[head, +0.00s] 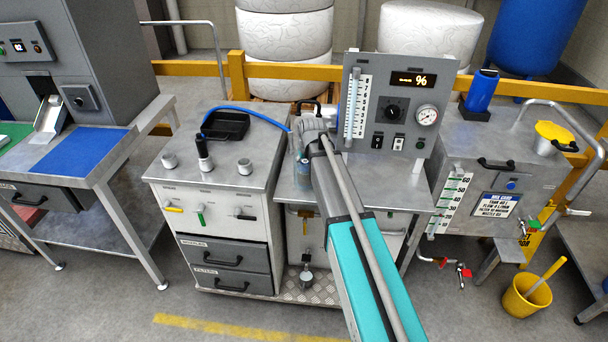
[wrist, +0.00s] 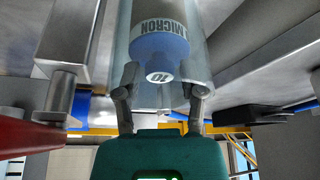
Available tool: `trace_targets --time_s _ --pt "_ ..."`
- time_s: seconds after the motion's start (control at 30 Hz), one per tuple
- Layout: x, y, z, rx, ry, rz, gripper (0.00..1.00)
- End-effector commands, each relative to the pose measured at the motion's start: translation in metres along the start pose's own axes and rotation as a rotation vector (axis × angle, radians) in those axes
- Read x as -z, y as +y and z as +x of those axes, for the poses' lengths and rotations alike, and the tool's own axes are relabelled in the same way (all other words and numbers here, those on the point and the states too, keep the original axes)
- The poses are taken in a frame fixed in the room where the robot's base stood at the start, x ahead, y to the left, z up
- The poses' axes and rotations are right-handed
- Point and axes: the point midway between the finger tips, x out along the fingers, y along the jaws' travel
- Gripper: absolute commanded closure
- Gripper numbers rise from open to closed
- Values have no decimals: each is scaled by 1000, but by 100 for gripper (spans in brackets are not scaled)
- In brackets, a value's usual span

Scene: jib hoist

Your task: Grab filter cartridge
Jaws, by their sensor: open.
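The filter cartridge (wrist: 160,52) shows in the wrist view as a blue and white cylinder with upside-down "MICRON" lettering and a "10" on its end. It appears to be inside a clear cylindrical housing (wrist: 203,62). My gripper (wrist: 163,90) is open, with one finger on each side of the cartridge's near end. I cannot tell whether the fingers touch it. In the head view my gripper (head: 306,138) is at the clear housing (head: 299,172) below the gauge panel, and my arm hides part of this area.
The grey gauge panel (head: 390,105) stands just right of my gripper. A cabinet (head: 215,190) with a black tray (head: 226,125), valves and drawers is at left. A tank (head: 500,165) stands at right, and a yellow bucket (head: 526,294) is on the floor. Floor in front is mostly clear.

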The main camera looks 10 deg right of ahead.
Motion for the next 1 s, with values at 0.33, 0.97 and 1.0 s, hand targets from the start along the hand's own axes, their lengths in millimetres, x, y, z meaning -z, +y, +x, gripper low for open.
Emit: trace_targets --time_s 0.33,0.97,1.0 --pt "0 0 0 0 0 0 100" --pt "2 1 -6 0 0 1 100" --pt "3 1 -8 0 0 1 100"
